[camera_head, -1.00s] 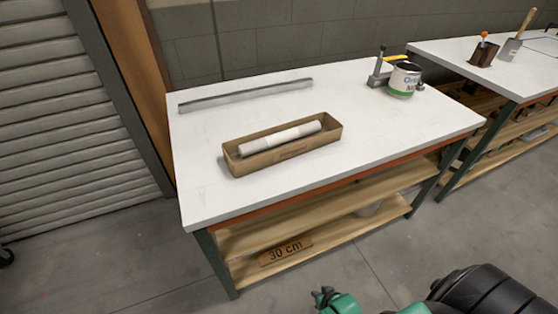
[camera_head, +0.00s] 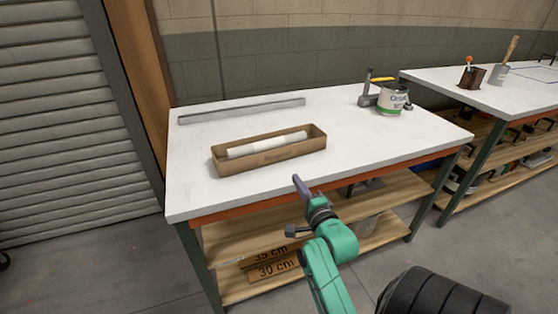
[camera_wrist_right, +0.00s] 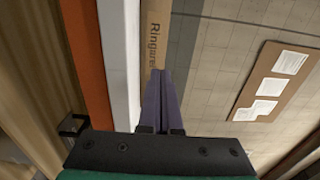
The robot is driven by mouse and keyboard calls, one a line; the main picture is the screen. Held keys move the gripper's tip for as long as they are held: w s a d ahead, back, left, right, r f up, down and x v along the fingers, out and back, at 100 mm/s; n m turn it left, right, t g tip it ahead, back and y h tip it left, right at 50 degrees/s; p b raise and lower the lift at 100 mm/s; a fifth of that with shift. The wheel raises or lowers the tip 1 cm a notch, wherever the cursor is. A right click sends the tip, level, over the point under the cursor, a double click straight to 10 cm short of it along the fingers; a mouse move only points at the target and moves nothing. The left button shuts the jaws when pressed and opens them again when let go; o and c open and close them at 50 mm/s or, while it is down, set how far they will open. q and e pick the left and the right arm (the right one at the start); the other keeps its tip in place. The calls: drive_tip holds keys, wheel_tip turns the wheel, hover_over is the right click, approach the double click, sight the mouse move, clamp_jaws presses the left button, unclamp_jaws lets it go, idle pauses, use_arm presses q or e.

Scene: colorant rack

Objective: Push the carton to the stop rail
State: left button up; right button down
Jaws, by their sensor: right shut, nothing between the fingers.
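The carton (camera_head: 270,158) is a long, open brown box with a white roll (camera_head: 268,145) lying in it. It rests on the white table, nearer the front than the grey stop rail (camera_head: 243,111). A bare strip of tabletop separates the two. My right gripper (camera_head: 299,184) is shut and empty, at the table's front edge, apart from the carton. In the right wrist view the closed fingers (camera_wrist_right: 162,100) point towards the carton's printed side (camera_wrist_right: 155,35). My left gripper is not in view.
A paint can (camera_head: 391,99) and a grey tool with a yellow part (camera_head: 368,99) stand at the table's back right. The white tabletop (camera_head: 350,135) right of the carton is clear. A second table (camera_head: 500,96) stands further right. Wooden shelves (camera_head: 225,240) are below.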

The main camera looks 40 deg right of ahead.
sight(278, 152)
drive_tip(key=x, duration=1.3)
